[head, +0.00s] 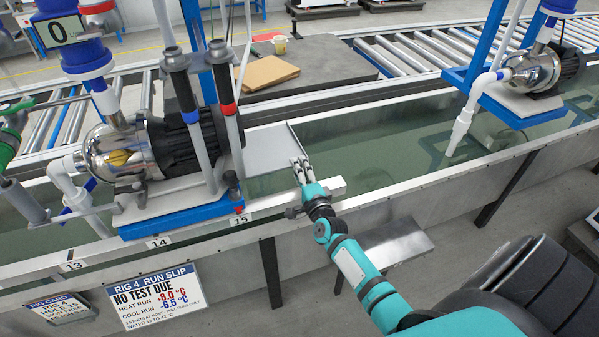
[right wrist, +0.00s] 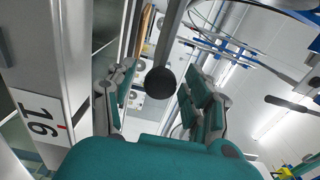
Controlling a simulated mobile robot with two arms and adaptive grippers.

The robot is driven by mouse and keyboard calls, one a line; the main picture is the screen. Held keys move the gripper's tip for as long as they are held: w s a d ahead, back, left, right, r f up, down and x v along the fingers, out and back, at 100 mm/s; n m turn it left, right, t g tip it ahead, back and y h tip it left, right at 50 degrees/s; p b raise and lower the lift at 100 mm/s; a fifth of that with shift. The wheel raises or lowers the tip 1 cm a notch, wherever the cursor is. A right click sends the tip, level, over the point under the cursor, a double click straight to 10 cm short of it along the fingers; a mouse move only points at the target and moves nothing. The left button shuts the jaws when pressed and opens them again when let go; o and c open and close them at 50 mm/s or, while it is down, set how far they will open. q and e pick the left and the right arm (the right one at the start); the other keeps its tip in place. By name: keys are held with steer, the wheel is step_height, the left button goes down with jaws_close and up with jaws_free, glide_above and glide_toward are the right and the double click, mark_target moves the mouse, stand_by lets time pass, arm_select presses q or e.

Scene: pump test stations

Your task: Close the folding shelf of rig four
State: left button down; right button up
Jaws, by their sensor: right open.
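A flat grey plate (head: 268,150), which looks like the folding shelf, sticks out level from the right side of the rig four pump stand, over the trough. A thin bar (head: 294,138) runs along its right edge towards me. My right gripper (head: 300,168) is at the near end of this bar, above the trough's front rim. In the right wrist view a grey bar with a dark round end (right wrist: 160,83) shows between the spread fingers of the gripper (right wrist: 158,102). The fingers look apart from it. My left gripper is not in view.
The steel pump (head: 115,152) stands on a blue base left of the plate. The trough rim (head: 385,195) runs below my right arm. A metal ledge (head: 393,247) is lower down. Another pump (head: 535,70) stands far right; the trough between is free of stands.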

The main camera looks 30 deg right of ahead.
jaws_close()
stand_by(0.3)
